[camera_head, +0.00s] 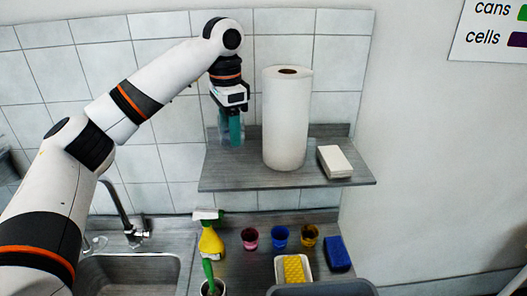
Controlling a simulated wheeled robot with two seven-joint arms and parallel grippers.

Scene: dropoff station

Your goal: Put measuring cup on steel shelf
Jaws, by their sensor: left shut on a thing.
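My left gripper (232,112) points down over the left end of the steel shelf (255,180), near the tiled wall. It is shut on a clear, see-through cup, the measuring cup (223,128), with a teal part showing at the fingers. The cup looks upright, and its bottom is at or just above the shelf's surface; I cannot tell if it touches. The fingertips are partly hidden by the cup. My right gripper is not in view.
A tall paper towel roll (287,120) stands right beside the gripper on the shelf, with a white box (334,161) farther right. The front left of the shelf is free. Below are a spray bottle (210,238), several small cups, a blue sponge (337,253) and a sink (130,272).

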